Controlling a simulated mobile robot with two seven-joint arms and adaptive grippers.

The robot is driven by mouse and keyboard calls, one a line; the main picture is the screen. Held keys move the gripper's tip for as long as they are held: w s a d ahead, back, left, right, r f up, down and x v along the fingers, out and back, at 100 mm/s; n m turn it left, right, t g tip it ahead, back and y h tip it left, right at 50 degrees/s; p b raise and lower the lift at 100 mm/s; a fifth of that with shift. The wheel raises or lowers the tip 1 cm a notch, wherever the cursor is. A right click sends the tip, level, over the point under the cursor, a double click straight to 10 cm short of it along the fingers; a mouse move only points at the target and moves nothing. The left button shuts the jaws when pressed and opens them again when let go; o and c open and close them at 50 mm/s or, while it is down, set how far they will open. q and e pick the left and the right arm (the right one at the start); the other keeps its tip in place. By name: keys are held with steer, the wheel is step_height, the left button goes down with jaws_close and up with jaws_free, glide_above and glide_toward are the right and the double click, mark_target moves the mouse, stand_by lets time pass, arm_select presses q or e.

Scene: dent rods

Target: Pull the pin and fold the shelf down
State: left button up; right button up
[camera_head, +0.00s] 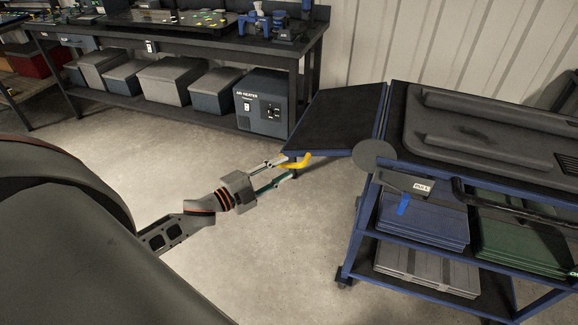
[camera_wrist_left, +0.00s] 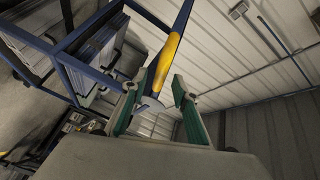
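The side shelf (camera_head: 335,117) is a dark panel with a blue edge. It sticks out level, or nearly so, from the left side of the blue-framed cart (camera_head: 357,232). A yellow piece (camera_head: 296,161), which may be the pin or its handle, shows at the shelf's near left corner. My left gripper (camera_head: 283,167) is open at this yellow piece, its fingers spread. In the left wrist view the yellow piece (camera_wrist_left: 165,63) shows at the left fingertip of the open gripper (camera_wrist_left: 167,82), under a blue bar. Whether they touch is unclear. My right gripper is not in view.
The cart carries a dark moulded tray top (camera_head: 485,120), with blue, green and grey cases on its lower shelves. A workbench (camera_head: 200,42) with bins and a heater box (camera_head: 263,103) stands behind the shelf. Bare floor lies left of the cart.

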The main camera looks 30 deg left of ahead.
mark_target(286, 167)
arm_select(q)
steer(key=shift+x, duration=1.6)
